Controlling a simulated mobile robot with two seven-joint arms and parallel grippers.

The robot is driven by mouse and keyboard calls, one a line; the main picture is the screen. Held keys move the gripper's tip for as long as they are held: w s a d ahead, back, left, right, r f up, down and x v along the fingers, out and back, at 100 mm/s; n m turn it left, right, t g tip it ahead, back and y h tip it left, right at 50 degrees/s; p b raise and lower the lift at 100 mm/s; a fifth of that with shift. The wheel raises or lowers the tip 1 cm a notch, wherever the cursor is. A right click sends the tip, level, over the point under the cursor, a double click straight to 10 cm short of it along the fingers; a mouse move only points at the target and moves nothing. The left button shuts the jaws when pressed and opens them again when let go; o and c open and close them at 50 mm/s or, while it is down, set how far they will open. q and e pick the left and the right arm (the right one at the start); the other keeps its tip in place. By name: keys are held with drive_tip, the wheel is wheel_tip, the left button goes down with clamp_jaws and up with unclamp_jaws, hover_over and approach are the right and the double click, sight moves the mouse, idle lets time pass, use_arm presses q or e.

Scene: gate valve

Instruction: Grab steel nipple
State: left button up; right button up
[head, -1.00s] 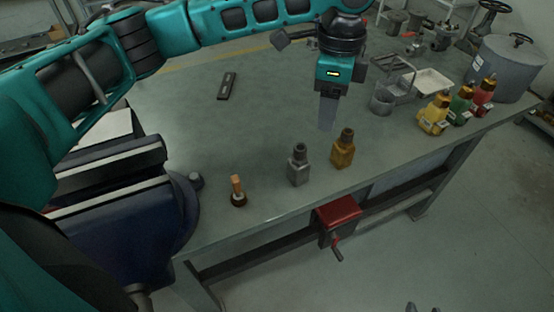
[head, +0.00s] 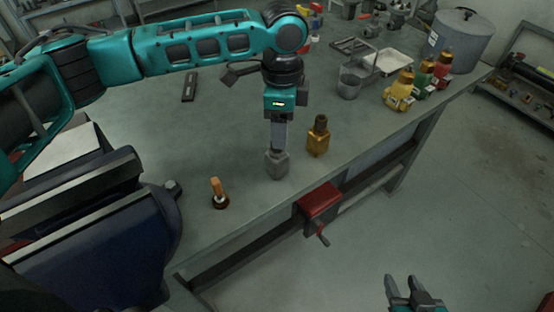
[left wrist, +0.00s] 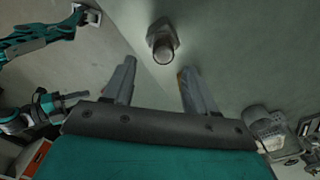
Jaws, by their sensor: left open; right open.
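The steel nipple (head: 277,165) is a grey fitting with a hex lower body, standing upright on the workbench. In the left wrist view the steel nipple (left wrist: 162,42) lies just beyond the fingertips, roughly centred between them. My left gripper (head: 279,145) points down over it; its fingers hide the nipple's top in the head view. In the left wrist view my left gripper (left wrist: 158,65) has its two fingers apart with nothing between them. My right gripper (head: 403,280) is open and empty, low in the head view, beyond the bench's front edge.
A brass fitting (head: 318,137) stands close right of the nipple. A small copper-topped part (head: 219,193) stands to the left, by the blue vise (head: 90,235). Yellow, green and red valves, a wire basket and a grey pot (head: 462,42) are at the right.

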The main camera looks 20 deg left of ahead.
sight(277, 157)
use_arm(q)
drive_tip(key=f, duration=0.4)
drive_tip(key=shift+w+a+f, duration=0.1)
drive_tip(key=shift+a+f, duration=0.25)
drive_tip(key=shift+f, duration=0.05)
clamp_jaws()
drive_tip(key=shift+r, duration=0.15)
